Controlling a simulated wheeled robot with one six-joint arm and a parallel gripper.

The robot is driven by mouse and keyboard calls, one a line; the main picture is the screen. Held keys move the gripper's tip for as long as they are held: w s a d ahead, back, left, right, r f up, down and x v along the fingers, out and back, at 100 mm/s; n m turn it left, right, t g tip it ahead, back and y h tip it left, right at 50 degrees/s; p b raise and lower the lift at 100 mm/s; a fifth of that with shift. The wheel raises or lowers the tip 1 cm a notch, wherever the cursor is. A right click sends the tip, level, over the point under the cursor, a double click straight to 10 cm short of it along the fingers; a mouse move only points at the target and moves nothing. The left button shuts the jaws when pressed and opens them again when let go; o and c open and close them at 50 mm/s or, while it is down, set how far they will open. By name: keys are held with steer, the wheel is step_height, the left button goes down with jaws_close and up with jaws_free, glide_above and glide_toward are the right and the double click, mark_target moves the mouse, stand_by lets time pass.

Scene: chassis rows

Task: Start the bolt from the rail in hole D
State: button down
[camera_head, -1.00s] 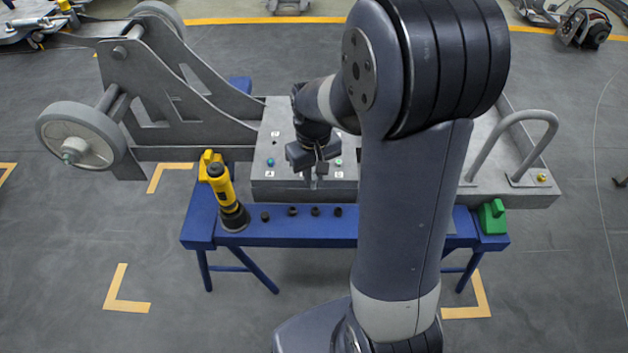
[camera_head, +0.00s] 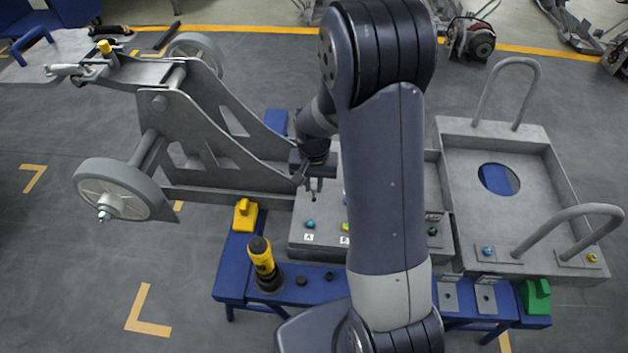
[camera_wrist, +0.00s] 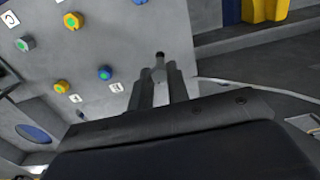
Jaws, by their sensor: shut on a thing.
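My gripper (camera_head: 314,185) is above the far left part of the grey chassis block (camera_head: 312,247), shut on a small dark bolt (camera_head: 313,198). In the wrist view the dark bolt tip (camera_wrist: 160,60) sticks out between the two fingers (camera_wrist: 158,88), apart from the block's face. A teal fitting (camera_head: 310,224) at label A and a yellow-green one (camera_head: 345,227) at label B show on the block. The wrist view shows yellow (camera_wrist: 61,86), blue (camera_wrist: 104,72) and green-centred (camera_wrist: 25,44) fittings. I cannot make out which is hole D; my arm covers part of the block.
The blue bench (camera_head: 250,287) carries a yellow-black tool (camera_head: 263,262), dark bolts (camera_head: 302,281) and a green block (camera_head: 536,296). A wheeled grey frame (camera_head: 190,140) stands left. A tray with tall handles (camera_head: 508,80) lies right. The floor at front left is clear.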

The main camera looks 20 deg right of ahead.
steer(key=shift+f+n, duration=0.25)
steer(key=shift+n, duration=0.15)
steer(key=n+p, duration=0.1)
steer(key=n, duration=0.5)
steer(key=shift+n, duration=0.3)
steer(key=n, duration=0.7)
steer(key=shift+n+b, duration=0.3)
steer(key=shift+f+b, duration=0.95)
steer(key=shift+f, duration=0.15)
steer(key=shift+f+b, duration=0.4)
steer(key=shift+f, duration=0.1)
steer(key=shift+f, duration=0.1)
